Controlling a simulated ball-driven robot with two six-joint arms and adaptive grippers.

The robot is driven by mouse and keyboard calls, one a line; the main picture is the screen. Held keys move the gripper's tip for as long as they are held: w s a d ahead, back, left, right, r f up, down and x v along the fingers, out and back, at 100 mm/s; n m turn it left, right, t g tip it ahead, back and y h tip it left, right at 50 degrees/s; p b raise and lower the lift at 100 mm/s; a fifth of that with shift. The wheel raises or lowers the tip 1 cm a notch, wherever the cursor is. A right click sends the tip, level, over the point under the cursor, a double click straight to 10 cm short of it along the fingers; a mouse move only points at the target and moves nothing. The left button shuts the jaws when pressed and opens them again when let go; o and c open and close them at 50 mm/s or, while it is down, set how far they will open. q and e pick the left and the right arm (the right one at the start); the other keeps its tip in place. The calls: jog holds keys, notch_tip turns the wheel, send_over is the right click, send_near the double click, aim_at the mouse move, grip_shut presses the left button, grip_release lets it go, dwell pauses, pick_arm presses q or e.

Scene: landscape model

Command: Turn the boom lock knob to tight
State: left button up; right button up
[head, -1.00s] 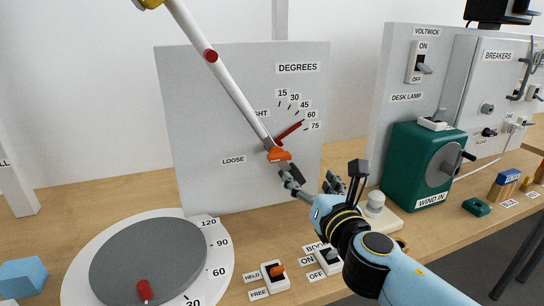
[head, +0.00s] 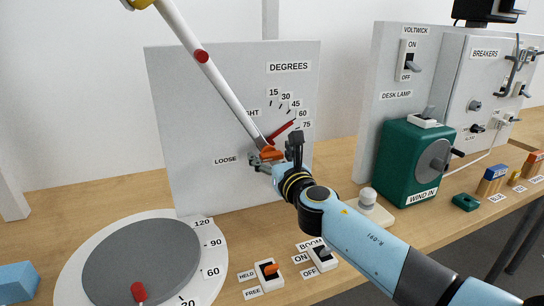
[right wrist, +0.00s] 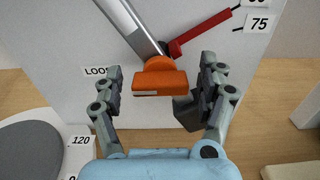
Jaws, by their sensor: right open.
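The orange boom lock knob (right wrist: 160,82) sits at the foot of the white boom (head: 213,75) on the grey panel (head: 190,130). In the head view the knob (head: 268,154) is partly hidden by my right gripper (head: 272,160). In the right wrist view the right gripper (right wrist: 163,88) is open, with one finger on each side of the knob and a gap on both sides. The LOOSE label (head: 226,160) is left of the knob. The other label is partly covered by the boom. My left gripper is not in view.
A red pointer (head: 281,132) lies by the degree scale, close to the knob. A grey turntable (head: 140,265) is at front left. Switches (head: 269,275) stand in front of the panel. A green winch box (head: 412,165) is to the right.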

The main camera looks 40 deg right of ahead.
jog(key=c, duration=1.2)
jog(key=m+b, duration=0.1)
jog(key=m, duration=0.3)
jog(key=shift+d+f+m+b, duration=0.1)
jog(key=shift+m+b, duration=0.3)
jog(key=m+b, duration=0.1)
jog(key=m, duration=0.3)
jog(key=shift+m+b, duration=0.3)
jog(key=shift+b, duration=0.05)
jog(key=m+b, duration=0.1)
jog(key=m, duration=0.3)
jog(key=shift+f+m+b, duration=0.15)
jog(key=shift+m+b, duration=0.15)
jog(key=shift+b, duration=0.1)
jog(key=shift+d+m+b, duration=0.1)
jog(key=shift+m+b, duration=0.7)
jog(key=shift+m, duration=1.1)
